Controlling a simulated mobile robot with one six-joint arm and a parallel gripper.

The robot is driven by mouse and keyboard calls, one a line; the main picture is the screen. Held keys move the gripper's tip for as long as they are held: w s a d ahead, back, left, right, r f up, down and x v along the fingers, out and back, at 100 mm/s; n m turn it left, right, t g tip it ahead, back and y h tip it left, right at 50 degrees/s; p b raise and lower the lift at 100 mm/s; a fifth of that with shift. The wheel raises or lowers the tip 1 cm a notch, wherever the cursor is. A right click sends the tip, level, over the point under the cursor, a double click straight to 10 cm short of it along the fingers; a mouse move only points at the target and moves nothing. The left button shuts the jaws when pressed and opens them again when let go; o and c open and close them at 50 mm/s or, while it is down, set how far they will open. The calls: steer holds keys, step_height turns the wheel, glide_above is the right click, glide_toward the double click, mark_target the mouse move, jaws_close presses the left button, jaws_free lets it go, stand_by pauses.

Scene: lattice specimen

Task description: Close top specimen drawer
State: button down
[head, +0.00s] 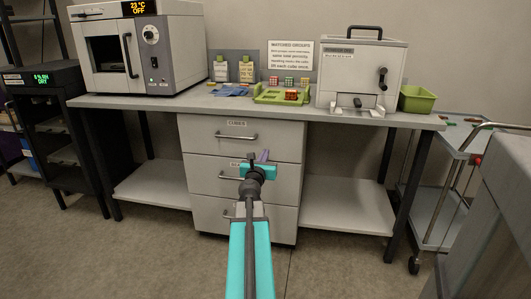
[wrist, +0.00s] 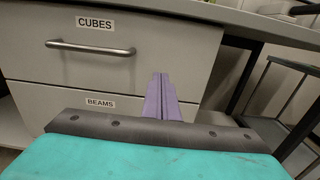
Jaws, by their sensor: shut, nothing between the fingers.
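The top drawer (head: 205,145), labelled CUBES, sits under the worktop and has a horizontal bar handle (head: 237,137). In the head view its front looks flush or nearly flush with the drawers below; a small gap cannot be ruled out. In the wrist view the top drawer (wrist: 150,65) and its handle (wrist: 90,47) are at the upper left. My gripper (head: 264,156) is in front of the drawer stack, near the seam below the top drawer. Its purple fingers (wrist: 162,98) are shut and empty, right of the handle. Whether they touch the drawer front is unclear.
Below are the BEAMS drawer (head: 205,172) and a bottom drawer (head: 270,220). The worktop (head: 160,103) holds an oven (head: 185,50), a green tray (head: 262,97), a grey box device (head: 385,65) and a green bin (head: 417,99). A cart (head: 440,200) stands right. Floor before the drawers is clear.

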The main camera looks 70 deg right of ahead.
steer(key=shift+v, duration=1.1)
